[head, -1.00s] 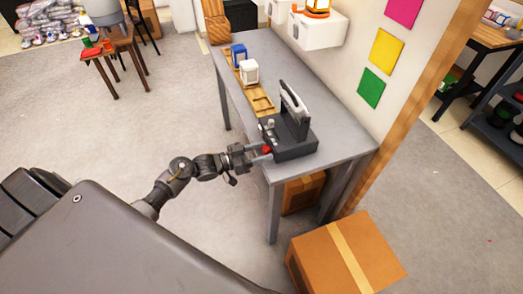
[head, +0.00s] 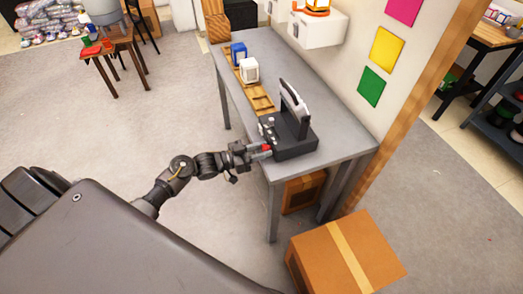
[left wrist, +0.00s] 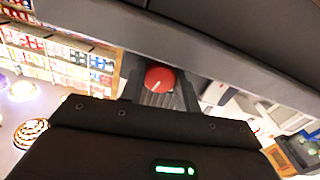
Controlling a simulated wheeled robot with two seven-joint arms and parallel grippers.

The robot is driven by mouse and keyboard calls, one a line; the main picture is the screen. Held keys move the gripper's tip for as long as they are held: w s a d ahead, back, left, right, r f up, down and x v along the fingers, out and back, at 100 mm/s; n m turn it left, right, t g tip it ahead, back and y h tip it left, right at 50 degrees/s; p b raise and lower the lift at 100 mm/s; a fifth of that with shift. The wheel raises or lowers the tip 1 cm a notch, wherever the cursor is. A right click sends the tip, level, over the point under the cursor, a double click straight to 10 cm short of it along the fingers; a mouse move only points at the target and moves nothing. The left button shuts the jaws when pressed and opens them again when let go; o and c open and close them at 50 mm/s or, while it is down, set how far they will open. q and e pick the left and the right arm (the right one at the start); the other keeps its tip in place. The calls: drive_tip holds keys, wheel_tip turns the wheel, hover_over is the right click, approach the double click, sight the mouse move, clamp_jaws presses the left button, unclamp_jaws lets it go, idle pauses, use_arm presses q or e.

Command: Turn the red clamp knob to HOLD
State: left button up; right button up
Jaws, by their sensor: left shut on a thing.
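The red clamp knob (head: 266,148) sits on the near-left side of a dark clamp device (head: 293,150) at the table's front edge. In the left wrist view the round red knob (left wrist: 160,79) shows a pale pointer line, slanted. My left gripper (head: 262,151) is at the knob, its fingers on either side of it and shut on it. The gripper also shows in the left wrist view (left wrist: 160,92), one dark finger on each side of the knob. No HOLD marking is readable. My right gripper is not in view.
The device stands on a grey table (head: 330,135). A wooden rack (head: 262,103) with a white block (head: 249,70) and a blue block (head: 239,53) lies behind it. A cardboard box (head: 345,258) is on the floor at the front right.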

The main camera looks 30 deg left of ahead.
use_arm(q)
drive_tip(key=m+b, duration=0.1)
drive_tip(key=m, duration=0.1)
drive_tip(key=shift+m, duration=0.3)
drive_tip(key=shift+m+b, duration=0.65)
drive_tip(key=shift+m, duration=0.95)
drive_tip(key=o, duration=1)
